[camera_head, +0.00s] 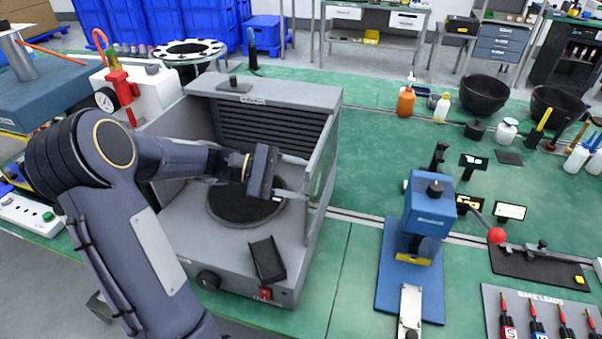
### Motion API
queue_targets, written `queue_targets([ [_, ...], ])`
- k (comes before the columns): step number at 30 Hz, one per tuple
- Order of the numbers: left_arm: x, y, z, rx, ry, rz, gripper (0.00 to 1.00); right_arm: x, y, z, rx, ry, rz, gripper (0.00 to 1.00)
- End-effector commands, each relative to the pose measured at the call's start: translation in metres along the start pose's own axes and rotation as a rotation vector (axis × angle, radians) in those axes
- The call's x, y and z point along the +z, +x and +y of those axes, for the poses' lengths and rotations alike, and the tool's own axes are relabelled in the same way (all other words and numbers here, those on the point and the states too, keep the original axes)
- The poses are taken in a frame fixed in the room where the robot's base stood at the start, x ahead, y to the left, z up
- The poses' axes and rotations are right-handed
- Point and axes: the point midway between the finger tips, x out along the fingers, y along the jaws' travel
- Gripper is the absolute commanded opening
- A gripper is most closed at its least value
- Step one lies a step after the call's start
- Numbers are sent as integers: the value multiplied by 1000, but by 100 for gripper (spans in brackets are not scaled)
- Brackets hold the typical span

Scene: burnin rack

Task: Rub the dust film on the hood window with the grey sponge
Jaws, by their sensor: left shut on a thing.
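The hood (290,93) is a grey open-topped box on the green bench, with a louvred back and a round dark plate (235,208) inside. Its right side wall (322,165) looks pale and partly see-through; I take it as the window. The dust film is not clear at this size. My left gripper (292,176) is inside the hood, above the round plate, its fingers pointing right at that wall. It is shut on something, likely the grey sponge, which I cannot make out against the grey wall. Whether it touches the wall cannot be told. My right gripper is not in view.
A small black holder (267,260) sits on the hood's front ledge by a red switch (265,294). A blue press (428,205) with a red-knobbed lever stands to the right. A white unit with a gauge (105,99) is at left. Green bench between hood and press is clear.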

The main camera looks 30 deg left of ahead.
Motion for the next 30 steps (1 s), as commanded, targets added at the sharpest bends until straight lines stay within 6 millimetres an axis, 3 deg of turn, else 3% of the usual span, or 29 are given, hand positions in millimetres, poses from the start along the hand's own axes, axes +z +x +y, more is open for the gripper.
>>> queue_targets([
  [12,14,-1,12,-1,1,-5,35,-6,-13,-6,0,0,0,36],
  [30,-14,5,39,-1,1,-4,35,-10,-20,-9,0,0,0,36],
])
